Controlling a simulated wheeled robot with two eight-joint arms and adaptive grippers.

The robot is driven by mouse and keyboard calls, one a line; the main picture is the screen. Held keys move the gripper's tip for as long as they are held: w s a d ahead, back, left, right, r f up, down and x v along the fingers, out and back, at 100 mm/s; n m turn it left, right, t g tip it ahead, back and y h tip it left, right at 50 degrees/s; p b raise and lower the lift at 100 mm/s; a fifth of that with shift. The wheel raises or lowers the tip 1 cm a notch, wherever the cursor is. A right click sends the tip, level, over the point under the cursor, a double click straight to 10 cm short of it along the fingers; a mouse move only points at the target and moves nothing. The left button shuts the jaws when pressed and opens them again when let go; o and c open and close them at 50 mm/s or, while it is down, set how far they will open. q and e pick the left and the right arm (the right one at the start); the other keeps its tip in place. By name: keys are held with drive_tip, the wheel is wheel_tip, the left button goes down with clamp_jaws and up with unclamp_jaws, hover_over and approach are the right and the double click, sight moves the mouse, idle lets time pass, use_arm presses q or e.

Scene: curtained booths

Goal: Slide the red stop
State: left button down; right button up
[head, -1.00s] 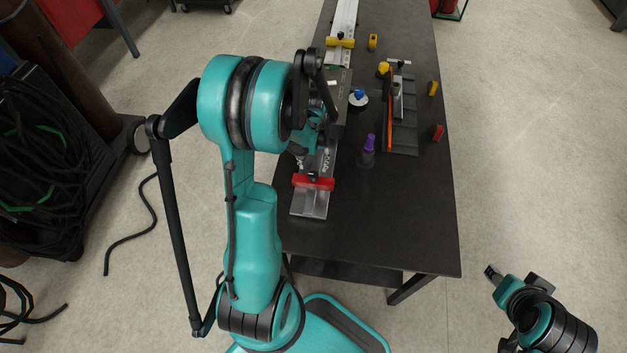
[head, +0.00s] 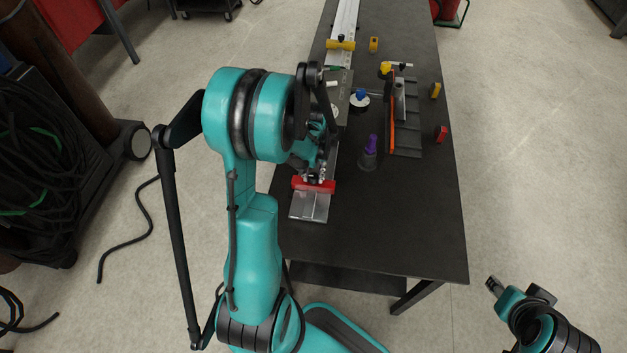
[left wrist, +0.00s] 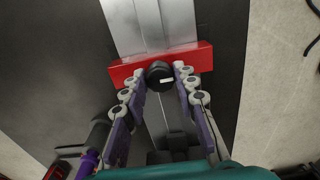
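The red stop (head: 299,184) is a bar lying across the pale metal rail (head: 309,207) near the table's front end. In the left wrist view the red stop (left wrist: 205,58) has a black knob (left wrist: 160,76) with a white mark on its near side. My left gripper (head: 318,176) is low over the rail at the stop, partly hidden by its own arm in the head view. In the left wrist view its fingertips (left wrist: 161,72) are on either side of the knob, seemingly with narrow gaps. My right gripper (head: 493,284) is off the table at lower right, its fingers too small to read.
A yellow stop (head: 341,45) sits farther up the rail. A purple-topped bottle (head: 369,154), a blue-topped round item (head: 360,99) and a grey tray (head: 406,143) stand right of the rail. Small yellow and red blocks line the right side. The front right tabletop is clear.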

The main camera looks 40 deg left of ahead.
use_arm(q)
drive_tip(key=shift+w+a, duration=0.4)
drive_tip(key=shift+w, duration=0.3)
drive_tip(key=shift+w+a, duration=0.4)
drive_tip(key=shift+w, duration=0.3)
drive_tip(key=shift+w+a, duration=0.4)
drive_tip(key=shift+w, duration=0.3)
drive_tip(key=c, duration=1.2)
unclamp_jaws()
drive_tip(key=shift+o, duration=0.2)
wheel_tip(320, 180, up, 6)
drive_tip(key=p, duration=0.3)
drive_tip(key=shift+p, duration=0.35)
drive_tip(key=shift+s+d, duration=0.1)
